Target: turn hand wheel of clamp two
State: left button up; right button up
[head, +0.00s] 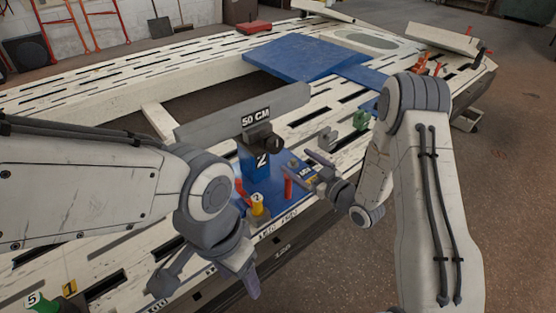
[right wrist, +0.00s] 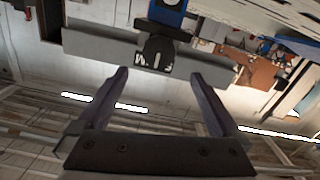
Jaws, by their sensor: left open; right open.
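Clamp two is the blue block marked 2 (head: 254,166) on the blue plate at the middle of the bench. A dark round part (head: 262,139), which looks like its hand wheel, sits at its top against a grey bar (head: 215,119). In the right wrist view the dark part (right wrist: 157,48) shows beyond my fingers, below the blue body (right wrist: 166,12). My right gripper (head: 314,172) is open and empty, apart from the clamp on its right side. My left gripper (head: 205,287) is open and empty, low in front of the bench's near edge.
A yellow marked piece (head: 257,206) and a red upright piece (head: 287,187) stand near the clamp. A green part (head: 361,119) stands behind my right gripper. A blue sheet (head: 305,58) lies at the back.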

aim_at(277, 145)
jog(key=b+x, duration=0.1)
jog(key=x, duration=0.9)
jog(key=shift+w, duration=0.1)
jog(key=c, duration=1.3)
jog(key=shift+r, duration=0.1)
